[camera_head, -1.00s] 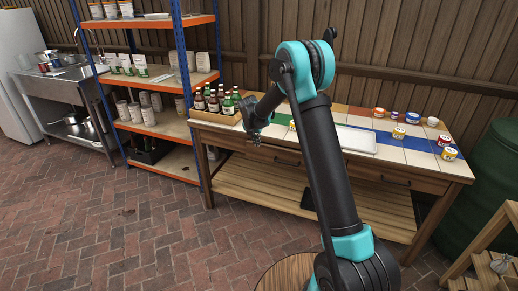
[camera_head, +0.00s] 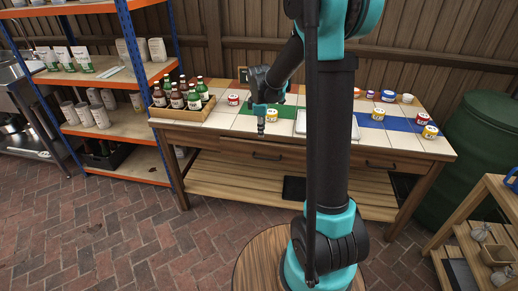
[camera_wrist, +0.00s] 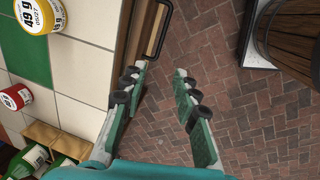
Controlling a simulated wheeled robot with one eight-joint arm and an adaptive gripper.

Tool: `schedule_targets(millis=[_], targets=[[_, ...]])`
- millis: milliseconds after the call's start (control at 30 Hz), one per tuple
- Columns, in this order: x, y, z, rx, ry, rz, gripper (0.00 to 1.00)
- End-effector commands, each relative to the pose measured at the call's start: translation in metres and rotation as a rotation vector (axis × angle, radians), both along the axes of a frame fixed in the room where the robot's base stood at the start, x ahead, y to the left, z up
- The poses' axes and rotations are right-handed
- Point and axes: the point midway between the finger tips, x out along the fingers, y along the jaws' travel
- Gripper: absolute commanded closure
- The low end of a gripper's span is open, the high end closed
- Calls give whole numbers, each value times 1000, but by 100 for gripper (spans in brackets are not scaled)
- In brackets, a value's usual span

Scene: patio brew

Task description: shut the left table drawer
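The left table drawer (camera_head: 235,146) is a wooden front under the tiled tabletop, with a dark handle (camera_wrist: 157,28). In the head view it appears to stand out a little from the table frame; how far is hard to tell. My gripper (camera_head: 261,132) points down at the table's front edge, by this drawer. In the wrist view my gripper (camera_wrist: 159,80) is open and empty, its fingers apart over the brick floor. The left finger lies close to the drawer front and the handle is just beyond the fingertips. Contact cannot be told.
On the table (camera_head: 400,142) are a bottle crate (camera_head: 183,113), a yellow-labelled tub (camera_head: 272,115), a red-labelled tub (camera_head: 233,99) and a white tray (camera_head: 312,125). A shelf rack (camera_head: 118,125) stands left. A small wooden stand (camera_head: 470,235) is at right.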

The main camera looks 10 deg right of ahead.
Motion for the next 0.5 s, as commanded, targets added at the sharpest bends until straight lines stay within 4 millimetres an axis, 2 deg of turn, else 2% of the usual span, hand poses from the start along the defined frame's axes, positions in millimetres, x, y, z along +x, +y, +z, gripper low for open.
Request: schedule_targets(millis=[100, 233, 500], targets=[[-8, -5, -1, 17, 2, -61, 70], [-6, -5, -10, 18, 3, -68, 70], [2, -8, -54, 18, 2, -66, 70]])
